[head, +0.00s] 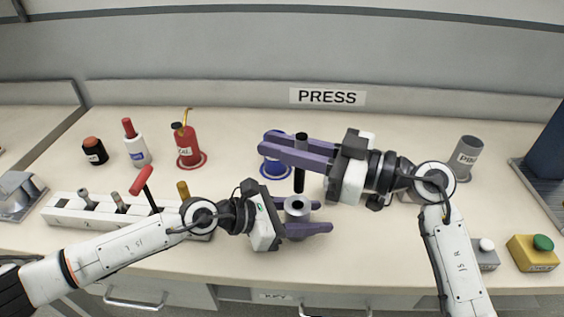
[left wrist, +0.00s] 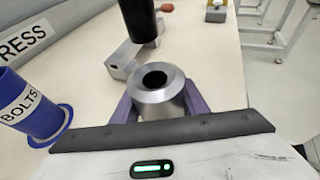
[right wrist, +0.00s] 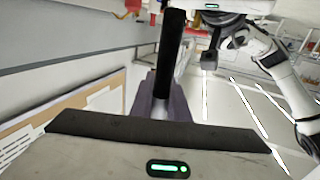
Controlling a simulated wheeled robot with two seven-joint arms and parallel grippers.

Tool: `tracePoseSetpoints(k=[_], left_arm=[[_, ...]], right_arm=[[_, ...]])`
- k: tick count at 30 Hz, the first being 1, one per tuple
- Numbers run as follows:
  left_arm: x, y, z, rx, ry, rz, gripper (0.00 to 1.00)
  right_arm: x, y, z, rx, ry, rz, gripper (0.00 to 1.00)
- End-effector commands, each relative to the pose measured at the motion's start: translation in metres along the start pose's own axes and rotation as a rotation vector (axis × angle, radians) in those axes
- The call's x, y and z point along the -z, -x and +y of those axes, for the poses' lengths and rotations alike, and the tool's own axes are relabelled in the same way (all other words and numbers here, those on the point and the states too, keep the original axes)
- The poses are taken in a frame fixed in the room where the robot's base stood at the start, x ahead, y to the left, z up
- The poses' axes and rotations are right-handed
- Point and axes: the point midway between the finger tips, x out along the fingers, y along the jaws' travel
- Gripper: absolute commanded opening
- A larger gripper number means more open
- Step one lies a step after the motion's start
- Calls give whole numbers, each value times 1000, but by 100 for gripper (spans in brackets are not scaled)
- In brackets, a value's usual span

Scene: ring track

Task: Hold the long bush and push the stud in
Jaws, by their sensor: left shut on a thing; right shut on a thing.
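The long bush (head: 297,216) is a grey metal cylinder with a dark round hole in its top. My left gripper (head: 322,216) is shut on it and holds it upright; it also shows in the left wrist view (left wrist: 162,102). The stud (head: 299,180) is a dark, upright rod. My right gripper (head: 270,146) is shut on its upper part. In the left wrist view the stud's lower end (left wrist: 140,28) hangs above the bush, apart from it, and looks slightly off the hole. In the right wrist view the stud (right wrist: 170,50) stands between my fingers.
A white rack (head: 78,209) with several upright pieces, including a red-handled one, is at left. Bottles and a red can (head: 187,147) stand behind. A blue bolts cup (head: 270,168) is behind my grippers. A grey cup (head: 467,158) and yellow button box (head: 532,254) are at right.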

Motion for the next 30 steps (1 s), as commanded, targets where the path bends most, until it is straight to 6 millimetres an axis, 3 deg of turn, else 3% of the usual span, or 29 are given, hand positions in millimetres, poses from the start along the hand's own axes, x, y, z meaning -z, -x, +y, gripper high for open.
tracePoseSetpoints(k=[6, 29, 30], left_arm=[[-1, 0, 0, 0, 0, -1, 12], [-1, 0, 0, 0, 0, -1, 12], [-1, 0, 0, 0, 0, -1, 12]], right_arm=[[-29, 0, 0, 0, -5, 1, 0], [-42, 0, 0, 1, -1, 0, 0], [-43, 0, 0, 1, -1, -1, 17]])
